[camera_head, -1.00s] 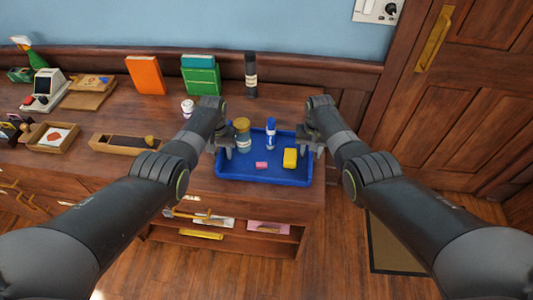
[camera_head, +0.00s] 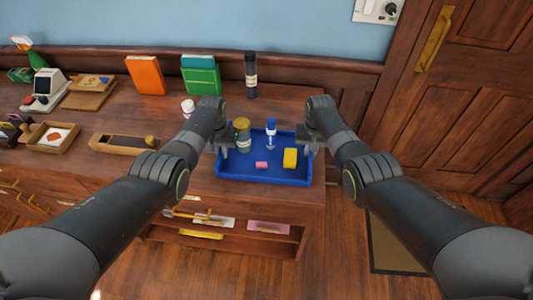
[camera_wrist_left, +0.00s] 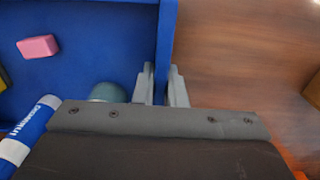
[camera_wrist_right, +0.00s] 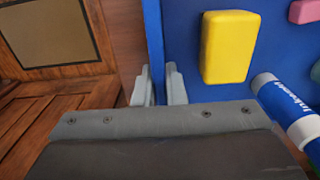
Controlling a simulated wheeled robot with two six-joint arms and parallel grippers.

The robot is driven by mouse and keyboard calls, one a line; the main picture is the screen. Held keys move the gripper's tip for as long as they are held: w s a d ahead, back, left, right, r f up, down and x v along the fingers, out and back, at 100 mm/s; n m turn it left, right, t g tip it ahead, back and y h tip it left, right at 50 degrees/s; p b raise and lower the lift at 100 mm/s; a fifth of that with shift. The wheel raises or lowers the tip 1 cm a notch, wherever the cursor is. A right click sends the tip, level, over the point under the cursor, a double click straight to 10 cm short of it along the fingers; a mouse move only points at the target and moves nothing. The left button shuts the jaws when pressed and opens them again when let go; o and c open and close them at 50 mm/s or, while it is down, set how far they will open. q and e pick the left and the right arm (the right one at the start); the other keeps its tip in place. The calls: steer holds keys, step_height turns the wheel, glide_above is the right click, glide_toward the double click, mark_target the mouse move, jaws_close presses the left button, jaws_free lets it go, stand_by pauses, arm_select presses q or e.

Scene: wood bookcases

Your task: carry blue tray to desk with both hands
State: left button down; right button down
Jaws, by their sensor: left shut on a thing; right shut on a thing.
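The blue tray (camera_head: 262,181) is at the right end of the wooden desk-like cabinet. It holds a jar (camera_head: 242,134), a blue and white glue stick or bottle (camera_head: 271,133), a yellow block (camera_head: 290,158) and a pink eraser (camera_head: 261,165). My left gripper (camera_wrist_left: 160,84) is shut on the tray's left wall, which runs between its fingers. My right gripper (camera_wrist_right: 160,84) is shut on the tray's right wall in the same way. From these views I cannot tell whether the tray rests on the top or hangs just above it.
A dark bottle (camera_head: 251,75), green books (camera_head: 201,76), an orange book (camera_head: 145,75) and a small white bottle (camera_head: 188,107) stand behind and left of the tray. A wooden box (camera_head: 125,144) lies further left. A door (camera_head: 460,110) and a mat (camera_head: 398,245) are at right.

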arm_select(q)
steer(key=shift+w+r, duration=0.1)
steer(key=shift+r, duration=0.15)
arm_select(e)
steer(key=shift+w+r, duration=0.1)
steer(key=shift+r, duration=0.1)
